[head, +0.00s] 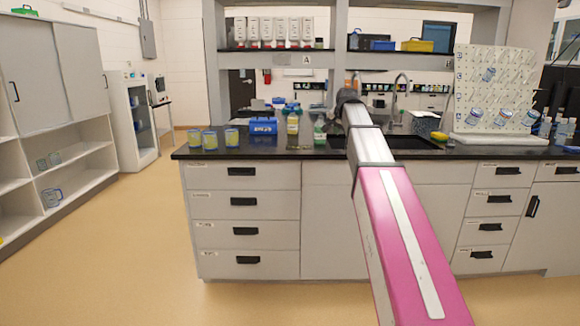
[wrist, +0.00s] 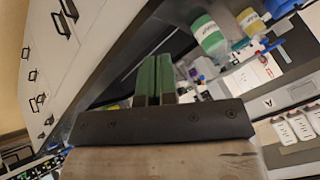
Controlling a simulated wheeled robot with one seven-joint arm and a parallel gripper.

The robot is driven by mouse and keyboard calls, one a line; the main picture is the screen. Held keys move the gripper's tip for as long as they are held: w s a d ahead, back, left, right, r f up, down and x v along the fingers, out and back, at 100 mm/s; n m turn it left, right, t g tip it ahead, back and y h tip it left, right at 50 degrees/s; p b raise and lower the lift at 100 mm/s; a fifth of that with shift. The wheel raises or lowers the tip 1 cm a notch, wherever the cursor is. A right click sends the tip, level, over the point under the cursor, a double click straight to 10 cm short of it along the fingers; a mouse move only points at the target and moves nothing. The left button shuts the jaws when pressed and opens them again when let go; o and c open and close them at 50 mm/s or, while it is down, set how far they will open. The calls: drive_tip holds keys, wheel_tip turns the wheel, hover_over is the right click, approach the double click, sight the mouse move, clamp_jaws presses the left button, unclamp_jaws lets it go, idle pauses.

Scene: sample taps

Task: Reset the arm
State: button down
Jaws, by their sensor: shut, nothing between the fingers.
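My arm reaches forward from the lower right of the head view, its pink and white links (head: 395,225) extended over the lab bench toward the sink. Its far end shows as a dark joint by the sink; the gripper fingers cannot be made out there. In the wrist view my gripper (wrist: 156,80) shows two green-faced fingers close together, shut with nothing between them. The wrist view is strongly tilted, with drawer fronts at left and the shelves at right.
The black bench top (head: 250,152) carries several cups (head: 209,139) at left, a blue box (head: 263,126), a yellowish bottle (head: 293,123) and a green bottle (head: 320,131) close to my arm. A white pegboard rack (head: 490,85) stands at right. The floor (head: 120,250) at left is clear.

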drive_tip(key=s+f+n+g, duration=0.1)
drive_tip(key=s+f, duration=0.4)
drive_tip(key=f, duration=0.5)
drive_tip(key=s+f+n+g, duration=0.15)
drive_tip(key=s+f, duration=0.25)
drive_tip(key=f, duration=0.5)
drive_tip(key=s+f+n+g, duration=0.1)
drive_tip(key=s+f, duration=0.4)
drive_tip(key=f, duration=0.5)
drive_tip(key=s+f+n+g, duration=0.3)
drive_tip(key=s+f+g, duration=0.1)
drive_tip(key=s+f, duration=1.5)
drive_tip(key=shift+s+a+h, duration=0.2)
drive_tip(key=shift+s+h, duration=0.2)
drive_tip(key=shift+s, duration=0.6)
